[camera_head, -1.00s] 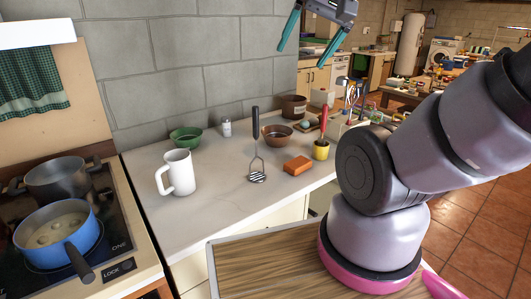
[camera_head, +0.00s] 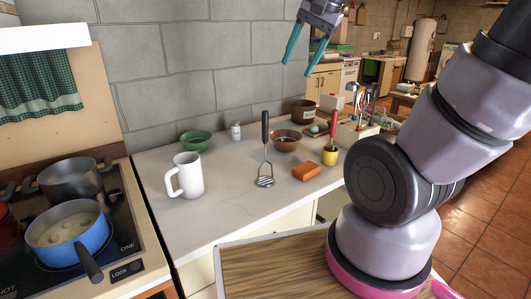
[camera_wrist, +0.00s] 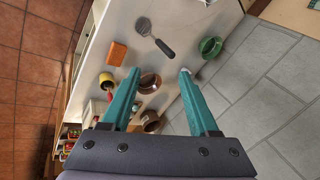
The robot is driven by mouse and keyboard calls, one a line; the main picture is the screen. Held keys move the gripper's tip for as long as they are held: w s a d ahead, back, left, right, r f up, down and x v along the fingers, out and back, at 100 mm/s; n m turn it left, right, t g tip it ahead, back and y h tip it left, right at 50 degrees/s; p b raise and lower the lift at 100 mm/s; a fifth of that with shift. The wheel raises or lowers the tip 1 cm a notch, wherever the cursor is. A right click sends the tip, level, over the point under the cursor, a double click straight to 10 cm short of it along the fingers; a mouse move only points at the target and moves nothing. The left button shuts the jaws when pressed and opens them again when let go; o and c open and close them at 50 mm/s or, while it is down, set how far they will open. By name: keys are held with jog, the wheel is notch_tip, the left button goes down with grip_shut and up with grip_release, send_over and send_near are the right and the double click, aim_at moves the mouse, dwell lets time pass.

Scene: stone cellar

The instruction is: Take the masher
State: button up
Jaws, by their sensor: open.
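The masher (camera_head: 265,152) stands upright on the pale counter in the head view, with a dark handle on top and a metal mashing head at the bottom. In the wrist view the masher (camera_wrist: 154,38) shows beyond my fingertips, its head toward the upper left and its dark handle toward the lower right. My gripper (camera_head: 296,57) is open and empty, raised above the far part of the counter, apart from the masher. The wrist view shows its two teal fingers (camera_wrist: 160,72) spread.
Near the masher are an orange block (camera_head: 306,171), a brown bowl (camera_head: 284,141), a white mug (camera_head: 187,176), a green bowl (camera_head: 195,140), a shaker (camera_head: 236,131) and a yellow cup (camera_head: 330,156). A stone wall (camera_head: 200,60) rises behind. A stove with pots (camera_head: 66,236) is left.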

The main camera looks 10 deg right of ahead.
jog(key=w+a+f+m+g, duration=0.3)
jog(key=w+f+m, duration=0.2)
jog(key=w+f, duration=0.15)
jog(key=m+g+h, duration=0.2)
jog(key=m+h, duration=0.1)
jog(key=m, duration=0.1)
send_over(265, 141)
jog(key=w, duration=0.1)
jog(key=f, duration=0.6)
jog(key=shift+a, duration=0.3)
notch_tip(265, 141, down, 5)
jog(key=shift+f, duration=0.2)
jog(key=shift+d+f, duration=0.2)
jog(key=shift+f, duration=1.2)
jog(key=shift+d+f, duration=0.2)
jog(key=shift+f, duration=1.15)
grip_shut()
